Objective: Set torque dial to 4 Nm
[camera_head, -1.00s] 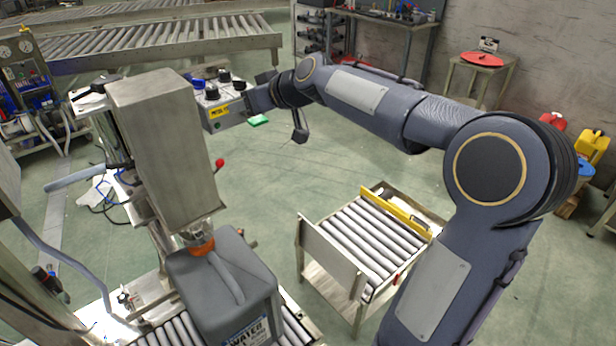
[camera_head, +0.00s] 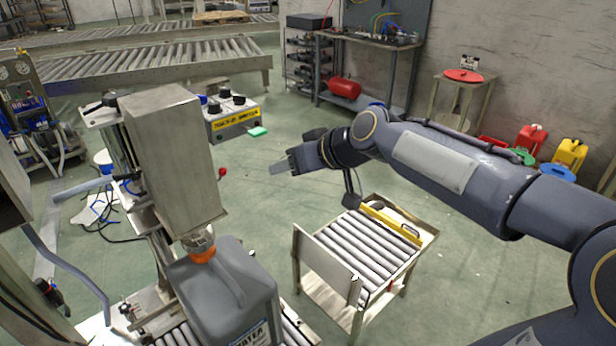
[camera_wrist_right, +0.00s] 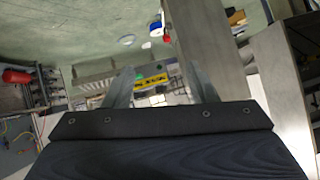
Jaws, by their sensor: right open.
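A grey control box (camera_head: 232,122) with several black knobs on its top and a yellow label stands behind the filling machine. Which knob is the torque dial, and what it is set to, is too small to tell. My right gripper (camera_head: 283,167) is to the right of the box and nearer to me, apart from it. In the right wrist view the fingers (camera_wrist_right: 161,86) are spread and empty, with the box and its yellow label (camera_wrist_right: 148,82) beyond them. My left gripper is not in view.
The filling machine's steel column (camera_head: 168,160) stands left of my right gripper, above a grey jug (camera_head: 225,290). A roller cart (camera_head: 365,255) stands below my right arm. Green floor is open behind the gripper.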

